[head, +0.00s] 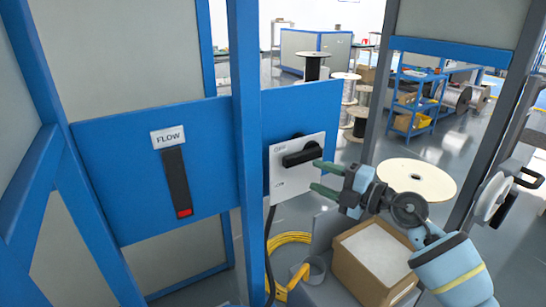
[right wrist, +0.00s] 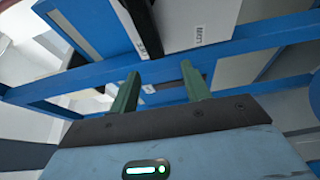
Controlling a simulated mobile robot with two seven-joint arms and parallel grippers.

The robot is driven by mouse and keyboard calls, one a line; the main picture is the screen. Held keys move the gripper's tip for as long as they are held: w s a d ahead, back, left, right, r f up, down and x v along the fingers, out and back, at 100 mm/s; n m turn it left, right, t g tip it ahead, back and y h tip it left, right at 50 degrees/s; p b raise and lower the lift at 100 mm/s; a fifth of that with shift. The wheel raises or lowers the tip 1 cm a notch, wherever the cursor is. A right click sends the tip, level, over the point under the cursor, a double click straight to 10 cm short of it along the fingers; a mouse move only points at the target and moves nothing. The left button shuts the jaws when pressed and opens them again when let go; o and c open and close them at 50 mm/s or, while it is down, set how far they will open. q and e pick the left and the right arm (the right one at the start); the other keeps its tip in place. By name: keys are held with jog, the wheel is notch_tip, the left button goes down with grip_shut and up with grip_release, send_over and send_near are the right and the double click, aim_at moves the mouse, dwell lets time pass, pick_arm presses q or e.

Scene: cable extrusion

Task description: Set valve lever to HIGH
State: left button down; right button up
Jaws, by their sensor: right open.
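A black lever handle (head: 301,155) is mounted on a white plate (head: 285,180) on the blue panel. It points to the right and slightly up. Small lettering is on the plate above left and below the handle, too small to read surely. My right gripper (head: 317,176) is open and empty, its green fingers just right of and slightly below the handle's end, with no clear contact. In the right wrist view, the open fingers (right wrist: 158,75) point towards the white plate (right wrist: 200,14) and a dark part, likely the handle (right wrist: 141,24). My left gripper is out of view.
A FLOW label (head: 168,137) sits above a black vertical strip (head: 176,180) with a red mark at its bottom. A blue post (head: 246,130) stands left of the plate. A round spool (head: 416,178) stands behind my gripper.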

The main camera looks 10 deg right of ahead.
aim_at(293, 163)
jog(key=shift+w+r, duration=0.3)
jog(key=shift+r, duration=0.1)
jog(key=shift+a, duration=0.1)
jog(key=x, duration=0.7)
jog(key=shift+w+a+b, duration=0.2)
jog(key=shift+w+b, duration=0.05)
jog(key=shift+b, duration=0.05)
jog(key=shift+f, duration=0.1)
grip_shut()
